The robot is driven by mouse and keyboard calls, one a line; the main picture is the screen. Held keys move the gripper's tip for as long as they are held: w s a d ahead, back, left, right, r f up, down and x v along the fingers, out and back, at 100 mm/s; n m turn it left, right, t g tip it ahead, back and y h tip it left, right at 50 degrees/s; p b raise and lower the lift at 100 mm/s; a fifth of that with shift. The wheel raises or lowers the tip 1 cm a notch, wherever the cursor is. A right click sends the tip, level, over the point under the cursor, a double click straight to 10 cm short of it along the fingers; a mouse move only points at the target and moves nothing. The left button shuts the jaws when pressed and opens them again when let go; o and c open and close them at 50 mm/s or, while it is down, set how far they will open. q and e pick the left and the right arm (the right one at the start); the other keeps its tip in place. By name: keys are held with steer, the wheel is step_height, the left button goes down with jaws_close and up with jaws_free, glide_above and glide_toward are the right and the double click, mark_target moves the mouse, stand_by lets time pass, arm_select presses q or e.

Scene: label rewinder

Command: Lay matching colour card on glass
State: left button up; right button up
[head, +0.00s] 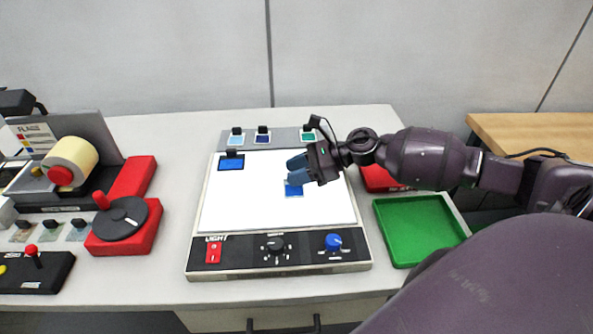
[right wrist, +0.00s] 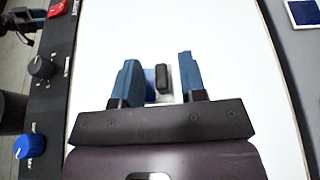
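A second blue card with a pale border (head: 293,189) is at the glass's right-centre, below my right gripper (head: 296,172). In the right wrist view, my right gripper (right wrist: 158,80) is open, its blue fingers on either side of this card's black grip (right wrist: 164,78), with small gaps visible. The card looks flat on the glass, though the fingers partly hide it.
A grey rack (head: 284,138) behind the glass holds three cards with black grips. The front panel has a red switch (head: 213,253) and a blue knob (head: 333,242). An empty green tray (head: 420,228) is at right. A red-based dial (head: 124,220) stands at left.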

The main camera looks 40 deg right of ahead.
steer(key=v, duration=1.1)
steer(key=shift+s+d, duration=0.1)
steer(key=shift+d, duration=0.1)
steer(key=shift+s+d+r, duration=0.15)
steer(key=shift+d+r, duration=0.05)
steer(key=shift+d, duration=0.05)
